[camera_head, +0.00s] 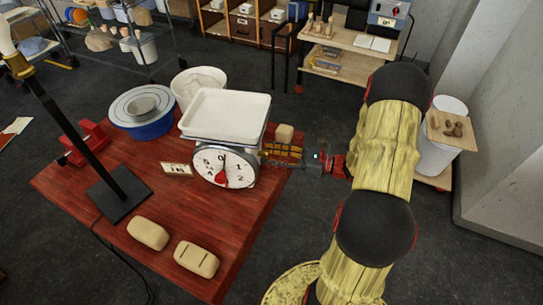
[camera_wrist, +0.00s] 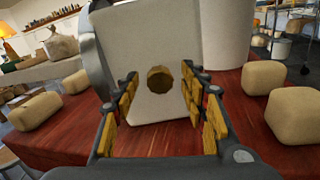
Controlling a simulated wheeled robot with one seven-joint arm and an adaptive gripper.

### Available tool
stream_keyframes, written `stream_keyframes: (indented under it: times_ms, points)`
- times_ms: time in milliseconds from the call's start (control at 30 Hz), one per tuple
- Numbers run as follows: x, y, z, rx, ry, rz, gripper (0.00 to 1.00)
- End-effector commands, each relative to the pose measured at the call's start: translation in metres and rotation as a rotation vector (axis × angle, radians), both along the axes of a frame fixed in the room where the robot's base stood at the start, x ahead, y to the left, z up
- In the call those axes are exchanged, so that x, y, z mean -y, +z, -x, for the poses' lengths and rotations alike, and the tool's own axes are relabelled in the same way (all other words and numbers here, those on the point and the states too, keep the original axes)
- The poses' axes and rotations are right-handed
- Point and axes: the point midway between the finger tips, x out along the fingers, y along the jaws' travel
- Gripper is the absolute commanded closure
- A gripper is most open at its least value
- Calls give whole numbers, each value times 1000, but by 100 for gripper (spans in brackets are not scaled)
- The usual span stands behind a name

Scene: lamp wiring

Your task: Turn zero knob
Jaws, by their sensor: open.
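The kitchen scale (camera_head: 224,166) stands on the red table, with a white pan (camera_head: 226,113) on top and a round dial with a red pointer facing the front. The zero knob (camera_wrist: 160,79) is a small brass-coloured, faceted knob on the scale's pale side panel (camera_wrist: 152,107). It shows in the wrist view only. My gripper (camera_head: 278,153) comes in from the right at the scale's right side. Its yellow-padded fingers are open to the left and right of the knob in the wrist view, with gaps on both sides and nothing held.
Two dough loaves (camera_head: 148,233) (camera_head: 197,259) lie at the table's front. A small card (camera_head: 177,170) stands left of the scale. Another dough piece (camera_head: 285,133) lies behind my gripper.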

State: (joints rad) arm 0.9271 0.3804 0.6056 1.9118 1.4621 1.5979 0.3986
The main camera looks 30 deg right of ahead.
Motion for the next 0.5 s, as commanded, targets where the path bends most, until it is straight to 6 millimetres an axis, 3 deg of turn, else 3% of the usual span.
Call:
stream_keyframes:
  times_ms: [200, 500]
  points:
    - [0, 0, 0, 0, 0, 0, 58]
    - [0, 0, 0, 0, 0, 0, 75]
